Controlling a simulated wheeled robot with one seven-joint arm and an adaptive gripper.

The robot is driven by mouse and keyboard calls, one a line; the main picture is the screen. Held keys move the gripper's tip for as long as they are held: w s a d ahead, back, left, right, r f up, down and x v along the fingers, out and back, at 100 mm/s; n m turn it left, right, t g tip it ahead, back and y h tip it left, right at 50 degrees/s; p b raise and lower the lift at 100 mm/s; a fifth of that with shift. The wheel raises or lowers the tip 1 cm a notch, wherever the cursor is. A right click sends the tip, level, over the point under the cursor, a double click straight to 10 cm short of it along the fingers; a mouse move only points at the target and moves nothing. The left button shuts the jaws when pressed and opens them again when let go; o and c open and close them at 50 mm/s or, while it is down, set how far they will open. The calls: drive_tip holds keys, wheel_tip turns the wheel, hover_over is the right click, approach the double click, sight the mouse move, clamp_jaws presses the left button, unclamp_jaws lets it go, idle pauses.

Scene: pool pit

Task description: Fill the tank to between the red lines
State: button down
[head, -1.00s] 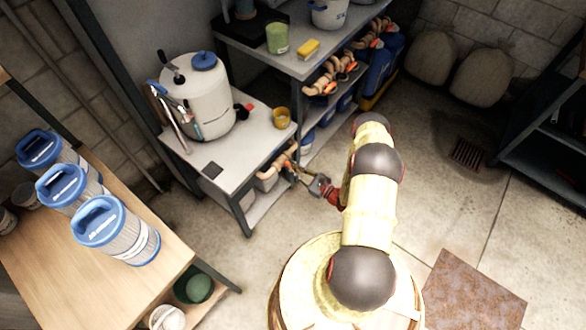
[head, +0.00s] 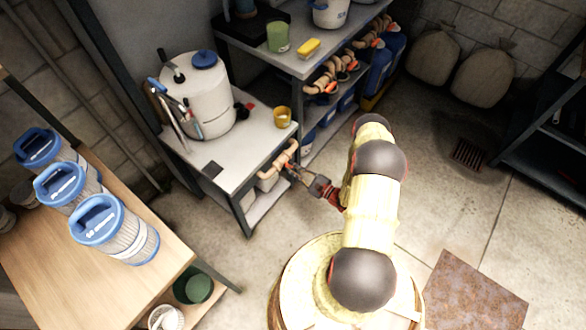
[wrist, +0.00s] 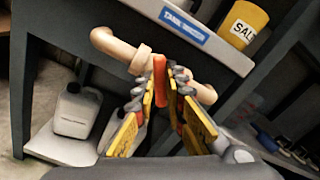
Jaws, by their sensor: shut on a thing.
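The white tank (head: 199,98) with a blue cap stands on the small grey bench (head: 235,153). Red lines on it cannot be made out. A tan pipe (head: 277,158) runs along the bench's front edge; in the wrist view the pipe (wrist: 118,50) lies under a blue label reading roughly "TANK". A red-orange valve handle (wrist: 160,75) stands on the pipe. My gripper (wrist: 164,95) has its yellow-padded fingers shut on the handle, at the pipe. In the head view my gripper (head: 296,171) is at the bench's front right edge, its fingertips too small to read.
A yellow salt tub (wrist: 243,24) stands on the bench top. White jugs (wrist: 77,112) sit on the shelf below. Blue-topped filter cartridges (head: 115,230) stand on the wooden table at left. Further pipes with orange handles (head: 331,86) line the shelf behind. The floor at right is mostly clear.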

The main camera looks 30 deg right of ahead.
drive_tip(key=c, duration=1.9)
unclamp_jaws()
drive_tip(key=shift+o, duration=0.3)
drive_tip(key=v, duration=1.2)
